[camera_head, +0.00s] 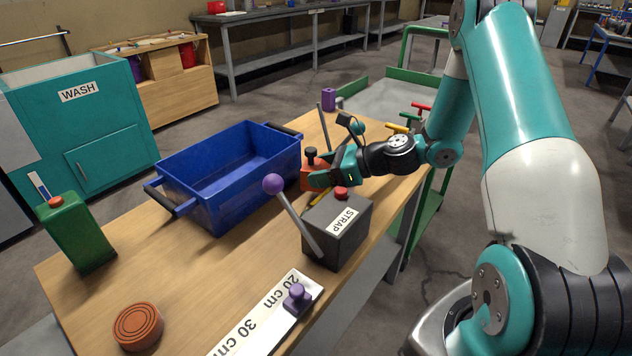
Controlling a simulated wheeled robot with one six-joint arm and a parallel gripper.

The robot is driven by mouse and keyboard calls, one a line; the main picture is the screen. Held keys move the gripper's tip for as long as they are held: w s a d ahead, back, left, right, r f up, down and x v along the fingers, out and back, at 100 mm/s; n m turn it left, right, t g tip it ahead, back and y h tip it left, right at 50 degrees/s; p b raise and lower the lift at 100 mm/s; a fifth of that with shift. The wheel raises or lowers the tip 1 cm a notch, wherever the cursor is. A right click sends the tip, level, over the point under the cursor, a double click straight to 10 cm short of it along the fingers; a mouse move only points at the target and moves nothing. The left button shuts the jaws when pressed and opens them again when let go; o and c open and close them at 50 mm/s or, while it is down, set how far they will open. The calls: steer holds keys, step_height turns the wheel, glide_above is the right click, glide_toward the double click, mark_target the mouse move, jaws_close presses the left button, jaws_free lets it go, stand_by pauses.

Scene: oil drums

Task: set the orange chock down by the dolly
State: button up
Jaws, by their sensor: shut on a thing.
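The orange chock (306,180), with a black knob on top, is at the far part of the wooden table, right of the blue crate. My gripper (318,176) is shut on it from the right, and its teal fingers hide part of the chock. I cannot tell whether the chock touches the table top. A green-framed cart with a grey deck (378,100), which looks like the dolly, stands on the floor beyond the table's right edge. My arm and the table hide part of it.
The blue crate (207,206) fills the table's middle. A dark STRAP box (340,232) with a purple-knobbed lever stands in front of my gripper. A green can (75,233) and orange-brown disc (138,325) are on the left.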

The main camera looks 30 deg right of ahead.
steer(key=shift+w+a, duration=0.45)
steer(key=shift+f, duration=1.75)
steer(key=shift+f+b, duration=0.15)
steer(key=shift+b, duration=0.15)
steer(key=o, duration=0.8)
steer(key=shift+c, duration=0.2)
